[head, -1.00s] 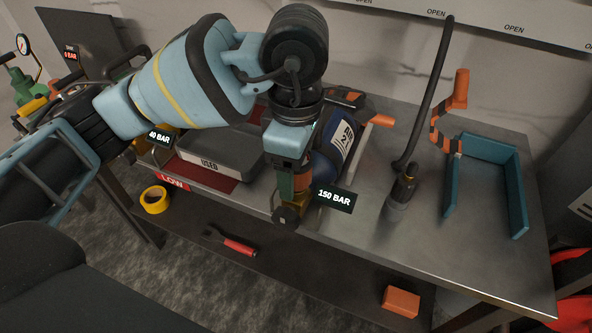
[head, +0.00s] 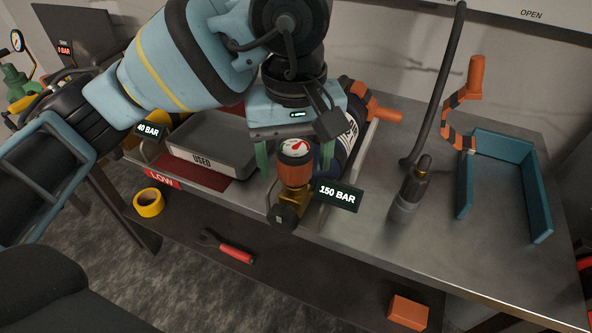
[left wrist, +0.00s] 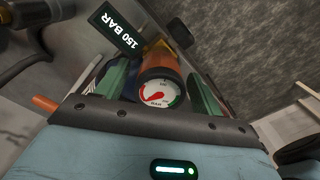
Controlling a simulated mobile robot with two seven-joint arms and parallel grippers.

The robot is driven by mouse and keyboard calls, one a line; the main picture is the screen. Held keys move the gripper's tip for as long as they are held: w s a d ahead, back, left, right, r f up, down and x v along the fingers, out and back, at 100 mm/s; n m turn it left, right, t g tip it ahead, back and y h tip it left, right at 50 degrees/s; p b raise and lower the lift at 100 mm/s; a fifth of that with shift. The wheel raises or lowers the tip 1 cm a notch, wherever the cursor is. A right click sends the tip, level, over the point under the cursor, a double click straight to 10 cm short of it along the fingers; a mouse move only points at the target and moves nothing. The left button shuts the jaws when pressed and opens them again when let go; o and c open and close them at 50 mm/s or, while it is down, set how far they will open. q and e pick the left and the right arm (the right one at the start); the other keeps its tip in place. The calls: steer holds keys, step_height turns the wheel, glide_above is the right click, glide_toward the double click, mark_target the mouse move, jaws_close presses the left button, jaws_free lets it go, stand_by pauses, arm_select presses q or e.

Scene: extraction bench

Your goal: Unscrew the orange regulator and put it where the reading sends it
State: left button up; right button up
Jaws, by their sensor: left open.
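The orange regulator (head: 294,172) stands on a brass valve at the near end of the blue cylinder (head: 345,150), its round gauge facing up. It also shows in the left wrist view (left wrist: 160,68). A tag (head: 338,195) beside it reads 150 BAR. My left gripper (head: 294,155) is open, its green fingers apart on either side of the regulator; whether they touch it I cannot tell. The gauge dial has red and green parts. A red area marked LOW (head: 162,178) lies to the left, with a grey case marked USED (head: 212,145) on it. My right gripper is not in view.
A teal open tray (head: 540,195) is at the bench's right. Yellow tape (head: 149,202), a red-handled tool (head: 236,253) and an orange block (head: 408,312) lie on the lower shelf.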

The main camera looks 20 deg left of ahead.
arm_select(q)
steer(key=m+b, duration=0.1)
steer(key=m, duration=0.2)
steer(key=shift+m, duration=0.3)
steer(key=m+b, duration=0.1)
steer(key=m, duration=0.3)
steer(key=shift+m, duration=1)
